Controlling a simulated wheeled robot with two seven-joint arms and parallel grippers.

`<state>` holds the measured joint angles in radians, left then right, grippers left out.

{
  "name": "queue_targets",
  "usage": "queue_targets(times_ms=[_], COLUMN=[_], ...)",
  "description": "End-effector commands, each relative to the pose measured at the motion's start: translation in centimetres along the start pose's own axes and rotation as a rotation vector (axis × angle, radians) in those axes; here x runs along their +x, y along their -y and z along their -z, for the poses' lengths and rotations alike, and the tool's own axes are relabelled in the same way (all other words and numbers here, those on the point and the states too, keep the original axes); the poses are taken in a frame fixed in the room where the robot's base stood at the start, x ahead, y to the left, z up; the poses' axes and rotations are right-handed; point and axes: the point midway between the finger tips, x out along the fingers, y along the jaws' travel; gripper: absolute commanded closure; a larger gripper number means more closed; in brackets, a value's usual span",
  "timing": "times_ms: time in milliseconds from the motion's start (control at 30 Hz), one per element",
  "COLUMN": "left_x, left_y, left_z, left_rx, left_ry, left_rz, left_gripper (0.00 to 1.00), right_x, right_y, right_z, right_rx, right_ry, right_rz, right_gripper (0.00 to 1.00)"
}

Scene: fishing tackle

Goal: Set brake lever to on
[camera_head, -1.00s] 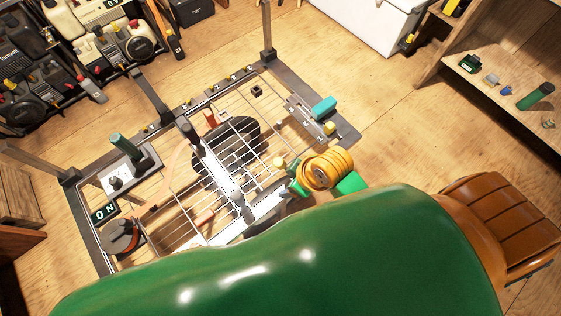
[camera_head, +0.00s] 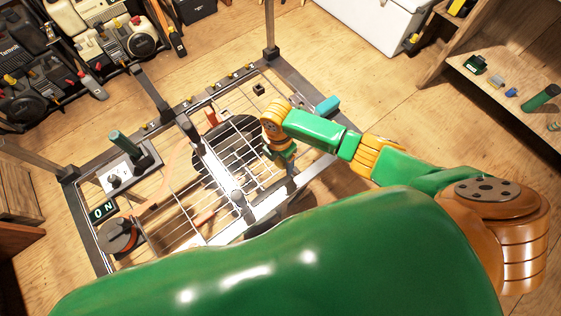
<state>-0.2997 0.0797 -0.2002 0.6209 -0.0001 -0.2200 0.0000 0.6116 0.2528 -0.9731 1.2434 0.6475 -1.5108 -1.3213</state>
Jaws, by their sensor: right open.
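A dark sign reading "ON" (camera_head: 103,210) sits just in front of that panel. A teal handle (camera_head: 327,105) stands at the frame's right side, partly hidden by my right arm. I cannot tell which handle is the brake lever. My right gripper (camera_head: 290,183) points down over the right part of the wire rack, open, well right of the green handle. Its fingertips are small and hard to make out. My left gripper is out of view.
The metal frame (camera_head: 70,178) has upright posts and a wire rack (camera_head: 232,168). A round dark-topped orange knob (camera_head: 118,235) sits at its front left. A shelf (camera_head: 500,85) is at the right. My green body hides the front.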

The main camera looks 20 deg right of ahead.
Motion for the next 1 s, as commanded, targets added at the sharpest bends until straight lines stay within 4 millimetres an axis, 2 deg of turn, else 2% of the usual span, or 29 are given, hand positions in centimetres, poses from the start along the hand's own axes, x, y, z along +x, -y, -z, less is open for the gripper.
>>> queue_targets(times_ms=[100,333,500,600,1000], left_x=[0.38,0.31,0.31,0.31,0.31], left_y=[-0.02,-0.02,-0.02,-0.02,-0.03], left_z=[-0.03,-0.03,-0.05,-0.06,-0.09], left_rx=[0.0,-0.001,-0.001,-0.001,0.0], left_ry=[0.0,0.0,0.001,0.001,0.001], left_rz=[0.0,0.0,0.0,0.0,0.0], left_gripper=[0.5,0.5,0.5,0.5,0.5], right_x=[1.16,1.21,1.2,1.2,1.2], right_y=[-0.01,-0.04,-0.03,-0.03,-0.01], right_z=[0.03,0.03,0.03,0.03,0.04], right_rx=[0.0,0.0,0.001,0.001,0.001], right_ry=[0.0,0.0,0.0,0.0,0.0], right_rz=[-0.001,-0.003,-0.003,-0.002,-0.002], right_gripper=[0.31,0.31,0.76,1.0,1.0])
